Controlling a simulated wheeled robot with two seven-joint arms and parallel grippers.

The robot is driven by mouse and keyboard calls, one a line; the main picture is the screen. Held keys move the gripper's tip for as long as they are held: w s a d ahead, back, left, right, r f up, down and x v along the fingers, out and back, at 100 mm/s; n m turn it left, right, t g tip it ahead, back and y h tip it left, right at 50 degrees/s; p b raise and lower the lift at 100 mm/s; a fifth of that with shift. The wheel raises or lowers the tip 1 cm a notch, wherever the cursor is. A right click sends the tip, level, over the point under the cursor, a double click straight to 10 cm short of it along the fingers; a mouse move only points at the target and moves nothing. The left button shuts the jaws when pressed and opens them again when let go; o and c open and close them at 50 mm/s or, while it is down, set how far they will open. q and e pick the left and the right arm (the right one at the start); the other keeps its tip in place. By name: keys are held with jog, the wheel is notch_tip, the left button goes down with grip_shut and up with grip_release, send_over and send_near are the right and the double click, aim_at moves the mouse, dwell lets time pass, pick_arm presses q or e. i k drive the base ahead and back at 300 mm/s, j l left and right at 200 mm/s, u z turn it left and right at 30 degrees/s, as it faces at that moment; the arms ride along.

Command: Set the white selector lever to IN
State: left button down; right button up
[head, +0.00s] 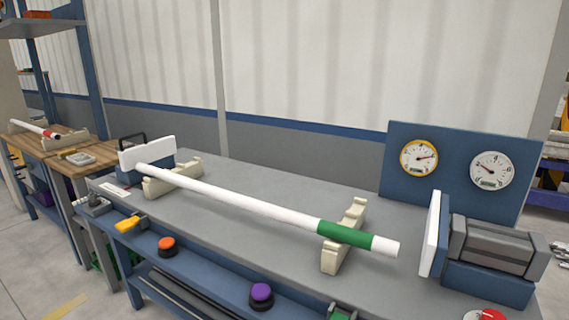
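Neither of my grippers is in view. A round red and white control (486,314) is cut off by the bottom edge at the right, on the bench (290,232). It may carry the white selector lever, but I cannot make out its setting or any IN mark. A small grey device (95,206) sits at the bench's left front corner, too small to read.
A white pipe (250,205) with a green band (345,235) rests on two cream cradles (345,238). A white-faced grey clamp unit (490,248) stands right, before two gauges (419,158). Orange (167,242) and purple (261,291) buttons line the front.

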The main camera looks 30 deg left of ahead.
aim_at(91, 197)
jog(key=u, duration=2.15)
